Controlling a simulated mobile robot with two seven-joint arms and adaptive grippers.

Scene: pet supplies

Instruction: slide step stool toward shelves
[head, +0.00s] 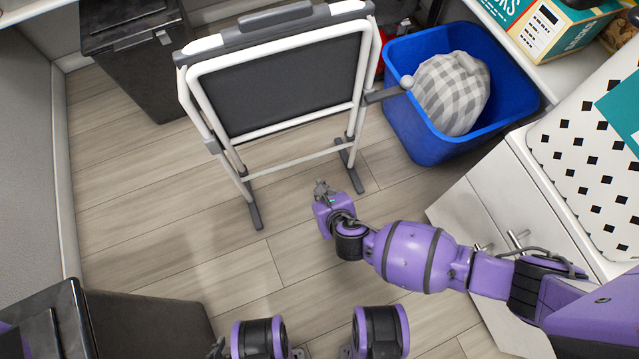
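The step stool (280,85) stands upright on the wood floor at the upper middle, with a white tubular frame, a large black panel and dark feet. My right gripper (322,190) is low in front of the stool, near its right foot, and appears apart from it. The fingers are small and partly hidden by the wrist, so I cannot tell whether they are open or shut. My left gripper is not in view. No shelves show clearly; a white ledge (540,62) with boxes is at the upper right.
A blue bin (408,125) holding a grey checked bundle (452,92) stands right of the stool. A white cabinet (478,212) is at the right. Dark bins stand at the upper left (135,65) and lower left (150,318). The floor (160,210) at centre left is clear.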

